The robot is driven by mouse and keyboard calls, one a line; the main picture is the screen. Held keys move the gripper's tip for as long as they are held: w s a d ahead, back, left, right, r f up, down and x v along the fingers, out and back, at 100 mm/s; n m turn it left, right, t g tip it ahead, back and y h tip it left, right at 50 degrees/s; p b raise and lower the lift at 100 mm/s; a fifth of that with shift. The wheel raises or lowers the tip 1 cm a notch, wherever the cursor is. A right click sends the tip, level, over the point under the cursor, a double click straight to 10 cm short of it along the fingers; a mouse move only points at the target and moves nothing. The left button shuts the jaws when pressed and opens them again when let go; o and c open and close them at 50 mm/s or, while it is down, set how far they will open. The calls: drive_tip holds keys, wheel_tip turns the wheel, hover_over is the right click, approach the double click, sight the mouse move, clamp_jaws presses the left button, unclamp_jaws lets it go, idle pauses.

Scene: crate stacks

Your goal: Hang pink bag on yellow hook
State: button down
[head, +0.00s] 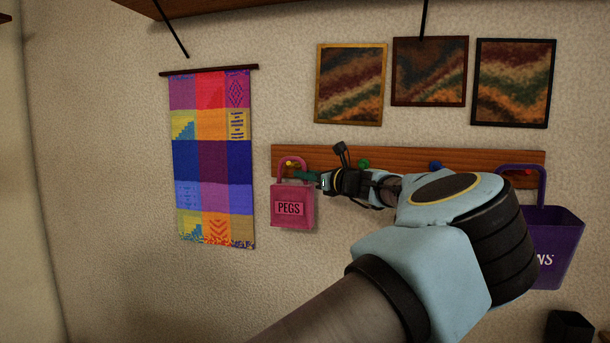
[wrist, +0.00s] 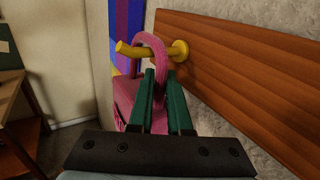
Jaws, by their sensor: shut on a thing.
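The pink bag (head: 292,215), labelled PEGS, hangs upright in front of the left end of the wooden rail. Its arched handle (wrist: 150,38) stands up at the yellow hook (wrist: 128,50), which also shows inside the handle's loop in the head view (head: 290,163). In the wrist view the hook appears to run through the loop, below the top of the arch. I cannot tell whether the handle rests on it. My gripper (wrist: 160,82) has its green fingers shut on the right side of the handle; it also shows in the head view (head: 306,176).
The wooden rail (head: 320,157) also carries a green hook (head: 364,164) and a blue hook (head: 435,166). A purple bag (head: 555,225) hangs at its right end. A colourful wall hanging (head: 212,155) is left of the pink bag. Framed pictures (head: 350,85) hang above.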

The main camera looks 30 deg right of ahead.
drive_tip(key=c, duration=0.8)
unclamp_jaws()
drive_tip(key=b+v, duration=0.4)
drive_tip(key=v, duration=0.6)
drive_tip(key=shift+s, duration=0.4)
